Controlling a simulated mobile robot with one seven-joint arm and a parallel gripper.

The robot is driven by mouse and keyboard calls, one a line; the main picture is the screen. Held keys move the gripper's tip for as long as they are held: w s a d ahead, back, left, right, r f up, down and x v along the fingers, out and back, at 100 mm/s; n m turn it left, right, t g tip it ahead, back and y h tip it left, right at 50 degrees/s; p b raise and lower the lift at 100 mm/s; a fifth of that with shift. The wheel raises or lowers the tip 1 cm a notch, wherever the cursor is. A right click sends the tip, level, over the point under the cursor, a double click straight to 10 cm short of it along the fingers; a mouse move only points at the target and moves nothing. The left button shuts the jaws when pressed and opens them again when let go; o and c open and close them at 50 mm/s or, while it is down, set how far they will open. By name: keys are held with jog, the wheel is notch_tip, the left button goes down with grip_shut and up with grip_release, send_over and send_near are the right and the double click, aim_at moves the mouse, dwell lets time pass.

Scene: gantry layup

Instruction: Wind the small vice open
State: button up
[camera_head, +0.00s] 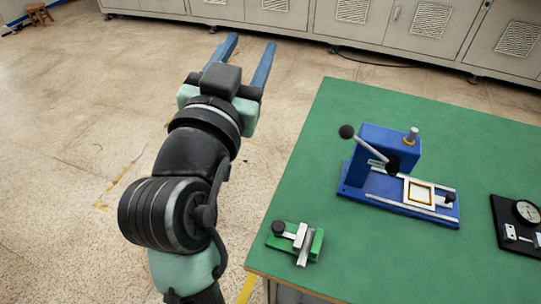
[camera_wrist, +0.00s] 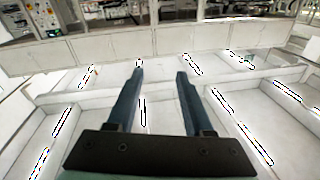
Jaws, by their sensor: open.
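The small green vice (camera_head: 313,243) sits near the front left corner of the green table. It has pale metal jaws and a dark round knob (camera_head: 278,228) on its left side. I cannot tell how wide its jaws stand. My gripper (camera_head: 251,48) is open and empty, with two blue fingers apart. It is over the floor, left of and beyond the table, well away from the vice. In the wrist view the fingers (camera_wrist: 160,72) point toward pale cabinets, and the vice is not in that view.
On the green table (camera_head: 400,270) stand a blue lever press (camera_head: 385,150) and, at the right edge, a dark plate with a dial gauge (camera_head: 526,211). Grey cabinets (camera_head: 400,25) line the back. A wooden stool (camera_head: 38,14) is far left.

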notch_tip(320, 180, down, 16)
jog(key=d+n+g+h, duration=0.2)
jog(key=n+g+h, duration=0.15)
jog(key=n, duration=0.45)
jog(key=n+h+b, duration=0.2)
jog(key=n+h, duration=0.2)
jog(key=n, duration=2)
send_near(273, 231)
jog(key=shift+n+g, duration=0.3)
jog(key=shift+g, duration=0.05)
jog(key=x, duration=1.1)
jog(key=shift+w+d+r+p, duration=0.2)
jog(key=shift+w+r+p, duration=0.1)
jog(key=shift+r+p, duration=0.1)
grip_shut()
